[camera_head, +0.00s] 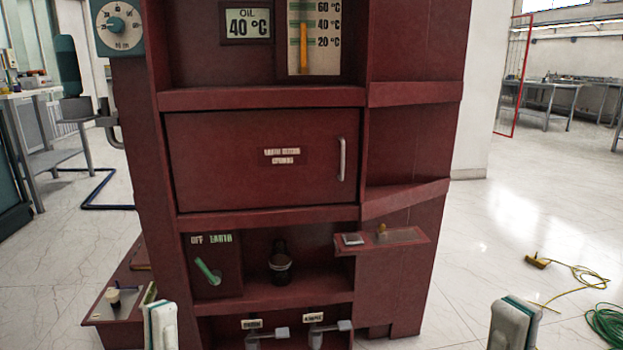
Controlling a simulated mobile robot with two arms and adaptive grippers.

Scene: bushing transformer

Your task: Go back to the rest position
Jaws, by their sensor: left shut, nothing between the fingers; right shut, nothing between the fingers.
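The dark red transformer cabinet (260,175) stands upright in front of me, with its door shut. My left gripper (160,312) shows at the bottom edge, in front of the cabinet's lower left part. It is shut and empty. My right gripper (513,312) shows at the bottom edge, right of the cabinet over the floor. It is shut and empty. Only the upper ends of both grippers are in the picture, and neither appears to touch anything.
A green-handled switch (208,270) and a dark bushing-like part (281,265) sit in the lower bay. A small shelf (390,240) juts out at right. A green hose (607,325) and yellow cable (575,272) lie on the right floor.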

